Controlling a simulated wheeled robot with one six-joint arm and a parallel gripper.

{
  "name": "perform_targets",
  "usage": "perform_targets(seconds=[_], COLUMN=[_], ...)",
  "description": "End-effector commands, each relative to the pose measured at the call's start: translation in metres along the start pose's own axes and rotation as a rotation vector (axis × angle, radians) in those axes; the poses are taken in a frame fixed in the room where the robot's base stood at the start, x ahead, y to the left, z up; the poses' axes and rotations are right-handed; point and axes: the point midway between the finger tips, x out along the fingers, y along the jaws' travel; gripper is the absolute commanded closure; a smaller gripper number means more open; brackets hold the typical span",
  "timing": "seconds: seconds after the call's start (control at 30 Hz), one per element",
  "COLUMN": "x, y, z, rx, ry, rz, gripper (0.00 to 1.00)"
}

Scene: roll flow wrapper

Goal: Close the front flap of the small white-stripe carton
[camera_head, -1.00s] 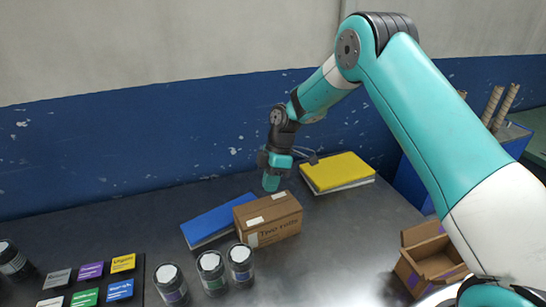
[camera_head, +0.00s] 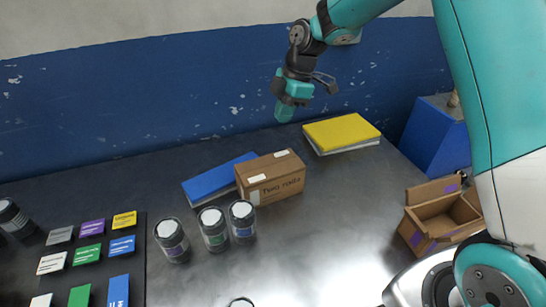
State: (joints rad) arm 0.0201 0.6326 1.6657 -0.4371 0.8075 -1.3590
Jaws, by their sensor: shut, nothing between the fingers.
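The small brown carton (camera_head: 283,187) with white stripes stands upright on the dark table, with "Two rolls" printed on its side. White patches show on its top and at its left end. Its top looks covered by flaps lying flat; I cannot tell whether the front flap lies fully down. My gripper (camera_head: 285,112) is shut and empty. It hangs in the air above and behind the carton, apart from it, against the blue wall band.
A blue book (camera_head: 215,179) lies behind the carton's left end, a yellow one (camera_head: 342,132) at the back right. Several jars (camera_head: 171,240) stand front left, beside a tray of colored boxes (camera_head: 88,254). An open purple-marked carton (camera_head: 437,216) stands at right.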

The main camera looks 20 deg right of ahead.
Motion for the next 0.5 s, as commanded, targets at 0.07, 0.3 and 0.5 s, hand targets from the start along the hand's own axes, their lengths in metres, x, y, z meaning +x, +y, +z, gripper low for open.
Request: perform_targets(seconds=[0.07,0.3,0.5], x=[0.001,0.03,0.073], y=[-0.004,-0.005,-0.005], z=[0.001,0.001,0.001], rx=[-0.01,-0.012,-0.012], ry=[-0.007,-0.008,-0.008], rz=[0.008,0.006,0.005], gripper=[1.0,1.0,1.0])
